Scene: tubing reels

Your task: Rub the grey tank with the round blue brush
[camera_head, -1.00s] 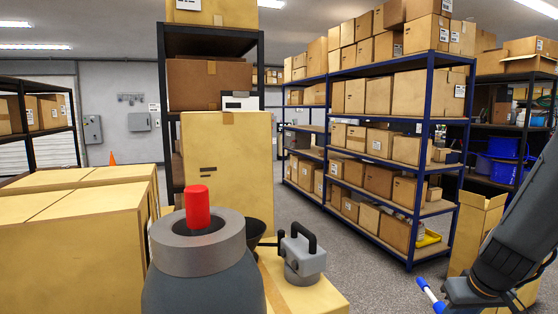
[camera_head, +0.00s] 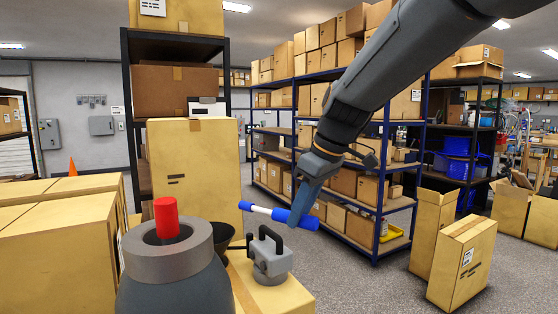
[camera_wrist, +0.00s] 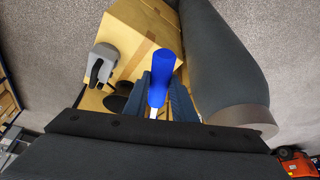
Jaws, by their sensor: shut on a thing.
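The grey tank (camera_head: 170,285) stands upright at the lower left in the head view, with a lighter grey collar (camera_head: 165,252) and a red plug (camera_head: 166,217) on top. In the wrist view its dark side (camera_wrist: 222,50) fills the upper right. My gripper (camera_head: 303,205) is shut on the brush (camera_head: 281,214), which has a blue end, a white shaft and a blue tip. The brush is held in the air to the right of the tank, its tip pointing left towards the tank and apart from it. In the wrist view the brush's blue end (camera_wrist: 163,72) shows between the fingers (camera_wrist: 165,98).
A grey device with a black handle (camera_head: 270,256) sits on a carton (camera_head: 278,292) right of the tank. A black bowl (camera_head: 222,235) is beside the tank. Cartons (camera_head: 60,235) stand at left, shelves behind. Open floor (camera_head: 365,285) lies at right.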

